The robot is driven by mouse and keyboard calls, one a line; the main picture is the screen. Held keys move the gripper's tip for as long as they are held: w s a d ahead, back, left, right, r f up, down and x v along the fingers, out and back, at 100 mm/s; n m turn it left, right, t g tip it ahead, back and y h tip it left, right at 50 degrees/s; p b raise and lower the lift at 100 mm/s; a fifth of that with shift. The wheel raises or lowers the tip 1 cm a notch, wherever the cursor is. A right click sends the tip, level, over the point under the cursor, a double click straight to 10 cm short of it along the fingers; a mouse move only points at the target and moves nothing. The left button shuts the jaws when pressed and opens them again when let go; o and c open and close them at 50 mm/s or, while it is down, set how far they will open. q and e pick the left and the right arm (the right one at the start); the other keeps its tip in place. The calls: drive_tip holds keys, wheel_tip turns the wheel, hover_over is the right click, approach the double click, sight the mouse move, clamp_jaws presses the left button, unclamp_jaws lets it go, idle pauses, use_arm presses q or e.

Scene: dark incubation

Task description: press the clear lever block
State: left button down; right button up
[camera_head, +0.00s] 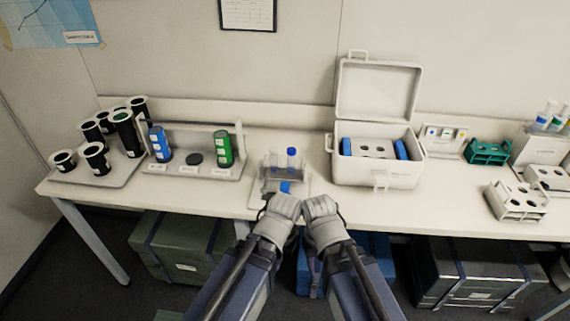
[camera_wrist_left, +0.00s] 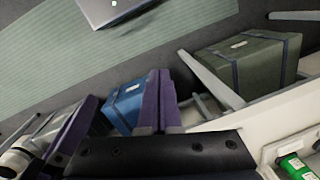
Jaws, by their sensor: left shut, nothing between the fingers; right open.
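A small clear block-like fixture (camera_head: 271,184) with a blue part (camera_head: 285,187) on its front stands at the front middle of the bench. Its lever cannot be made out for sure. Two tubes stand at its back, one with a blue cap (camera_head: 292,152). My left gripper (camera_head: 284,205) is shut and empty, just in front of the fixture and overlapping its lower edge in the head view. My right gripper (camera_head: 319,207) is open and empty, close beside the left one, at the bench's front edge. Contact with the fixture cannot be told. The left wrist view does not show the fixture.
On the bench (camera_head: 226,190), a rack holds a blue bottle (camera_head: 160,144) and a green bottle (camera_head: 222,149). Black canisters stand on a tray (camera_head: 108,175) at left. An open white case (camera_head: 376,170) and racks (camera_head: 515,201) stand at right. Crates (camera_head: 180,247) sit below.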

use_arm(q)
drive_tip(key=w+a+r+n+t+h+p, duration=0.1)
drive_tip(key=w+a+r+n+t+p, duration=0.1)
drive_tip(key=w+r+p, duration=0.6)
drive_tip(key=w+a+r+n+t+h+p, duration=0.1)
drive_tip(key=w+a+r+t+p, duration=0.1)
drive_tip(key=w+a+r+p, duration=0.3)
drive_tip(key=w+r+p, duration=0.4)
drive_tip(key=w+r, duration=0.1)
drive_tip(key=w, duration=0.5)
drive_tip(key=shift+w+a+n, duration=0.3)
drive_tip(key=shift+w+n, duration=0.1)
drive_tip(key=b+x, duration=0.4)
drive_tip(key=s+b+x, duration=0.1)
drive_tip(key=b+x, duration=0.3)
drive_tip(key=s+b+x, duration=0.1)
drive_tip(key=b+x, duration=0.3)
drive_tip(key=shift+w+f+b, duration=0.1)
drive_tip(key=shift+f+b, duration=0.2)
drive_tip(key=shift+f, duration=0.25)
drive_tip(key=shift+s+f, duration=0.2)
drive_tip(key=shift+b, duration=0.3)
